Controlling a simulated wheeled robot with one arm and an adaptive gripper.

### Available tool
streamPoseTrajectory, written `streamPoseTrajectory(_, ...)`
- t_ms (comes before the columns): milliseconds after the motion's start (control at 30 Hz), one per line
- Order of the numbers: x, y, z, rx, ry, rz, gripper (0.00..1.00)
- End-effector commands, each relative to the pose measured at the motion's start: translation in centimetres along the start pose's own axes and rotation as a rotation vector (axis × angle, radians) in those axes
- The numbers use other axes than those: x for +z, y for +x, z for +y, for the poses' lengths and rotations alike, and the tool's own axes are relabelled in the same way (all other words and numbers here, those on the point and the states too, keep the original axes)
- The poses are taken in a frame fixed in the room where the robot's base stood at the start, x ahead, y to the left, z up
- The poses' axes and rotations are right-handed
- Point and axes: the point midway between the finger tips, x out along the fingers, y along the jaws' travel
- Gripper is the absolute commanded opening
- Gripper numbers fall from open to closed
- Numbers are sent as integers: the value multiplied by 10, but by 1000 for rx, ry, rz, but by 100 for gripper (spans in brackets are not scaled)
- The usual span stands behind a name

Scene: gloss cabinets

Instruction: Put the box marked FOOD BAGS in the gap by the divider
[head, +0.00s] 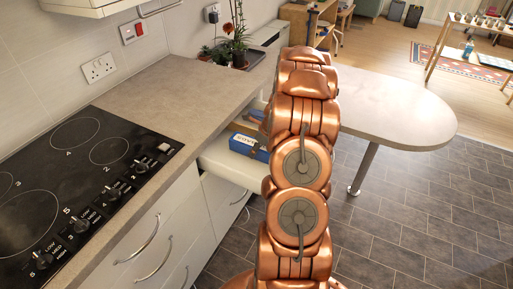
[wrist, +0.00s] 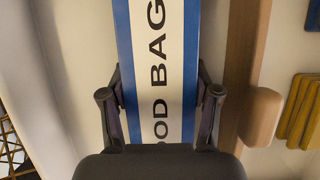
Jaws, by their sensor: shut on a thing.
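The FOOD BAGS box (wrist: 177,62) is white with blue edges, and the letters "OD BAG" show in the wrist view. My gripper (wrist: 160,98) is shut on it, one finger on each long side. The box runs out of the top of that view, and its near end is hidden by my gripper. A wooden strip (wrist: 248,50), which looks like the divider, runs alongside to the right, with a narrow space between. In the head view a blue and white box (head: 248,147) shows at the open drawer (head: 229,172); my arm hides the gripper there.
A rounded wooden piece (wrist: 260,117) sits by the strip, with yellow-brown slats (wrist: 301,110) farther right. Pale drawer floor (wrist: 80,60) shows left of the box. The worktop (head: 165,90) and hob (head: 75,180) are left of the drawer; a rounded table (head: 395,105) is right.

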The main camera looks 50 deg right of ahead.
Motion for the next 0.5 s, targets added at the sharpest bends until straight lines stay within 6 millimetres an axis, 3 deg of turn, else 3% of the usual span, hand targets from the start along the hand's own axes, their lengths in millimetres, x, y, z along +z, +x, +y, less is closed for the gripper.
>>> streamPoseTrajectory(500,-2,4,0,0,1,0,20)
